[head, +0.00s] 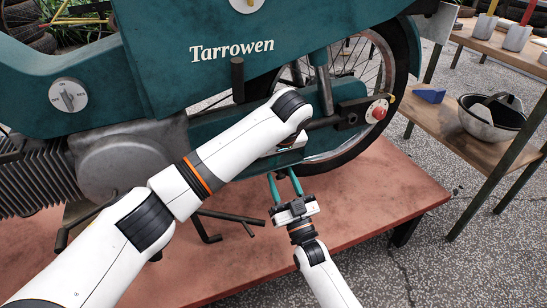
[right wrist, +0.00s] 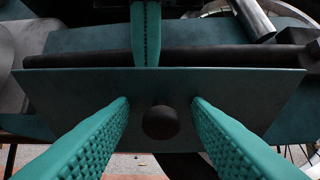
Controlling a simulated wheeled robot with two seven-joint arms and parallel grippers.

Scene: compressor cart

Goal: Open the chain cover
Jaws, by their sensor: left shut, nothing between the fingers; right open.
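The chain cover (right wrist: 80,100) is a flat dark teal plate in the right wrist view, with a round black knob (right wrist: 162,122) at its lower middle. A dark rod (right wrist: 200,57) runs along its top edge. In the head view my left arm hides most of this area. My right gripper (head: 281,174) is open, its teal fingers pointing up at the cover; in the right wrist view its fingertips (right wrist: 161,105) lie either side of the knob, apart from it. My left gripper (right wrist: 146,45) is shut and empty, its teal fingers reaching down to the rod above the plate.
The green motorcycle (head: 175,50) stands on a reddish platform (head: 385,195), with a wheel (head: 385,80) at right. A red button (head: 379,112) sits beside the wheel. A wooden shelf (head: 455,115) with a bowl (head: 490,118) stands at far right. Dark metal legs (head: 215,225) lie below my left arm.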

